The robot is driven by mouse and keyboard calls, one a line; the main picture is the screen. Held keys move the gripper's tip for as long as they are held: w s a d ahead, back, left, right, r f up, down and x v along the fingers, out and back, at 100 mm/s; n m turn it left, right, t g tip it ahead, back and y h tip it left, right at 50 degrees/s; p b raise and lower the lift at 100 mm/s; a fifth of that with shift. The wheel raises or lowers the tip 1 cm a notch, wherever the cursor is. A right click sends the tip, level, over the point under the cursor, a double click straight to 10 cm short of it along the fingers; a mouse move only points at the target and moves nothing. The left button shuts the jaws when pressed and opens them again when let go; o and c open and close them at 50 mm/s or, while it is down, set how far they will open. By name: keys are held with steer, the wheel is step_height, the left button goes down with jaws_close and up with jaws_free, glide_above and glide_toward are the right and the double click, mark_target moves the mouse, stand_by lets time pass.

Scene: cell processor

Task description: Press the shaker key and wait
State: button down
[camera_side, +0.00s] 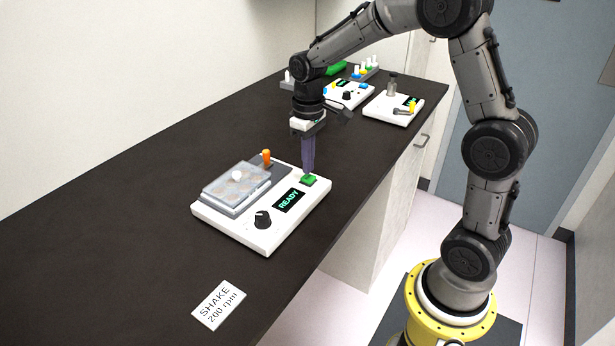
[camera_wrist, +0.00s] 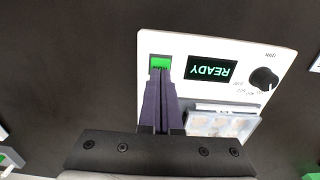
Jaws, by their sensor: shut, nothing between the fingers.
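The shaker (camera_side: 240,233) is a white box on the dark bench, with a display (camera_side: 289,201) reading READY and a black knob (camera_side: 262,219). Its green key (camera_side: 309,181) is at the far right corner of the panel. My gripper (camera_side: 308,174) is shut and empty, pointing down with its tips right at the green key. In the wrist view the tips (camera_wrist: 161,78) overlap the lower part of the green key (camera_wrist: 160,62); I cannot tell whether they touch it. A clear lidded plate (camera_side: 236,186) lies on the shaker platform, beside an orange-topped lever (camera_side: 266,158).
A card (camera_side: 219,304) reading SHAKE 200 rpm lies at the front of the bench. Farther back stand two white devices (camera_side: 349,94) (camera_side: 393,108) and a rack with several white-topped items (camera_side: 366,72). The bench left of the shaker is clear.

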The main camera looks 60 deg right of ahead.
steer(key=shift+f, duration=0.1)
steer(key=shift+f, duration=0.9)
steer(key=shift+r, duration=0.9)
steer(key=shift+r, duration=0.1)
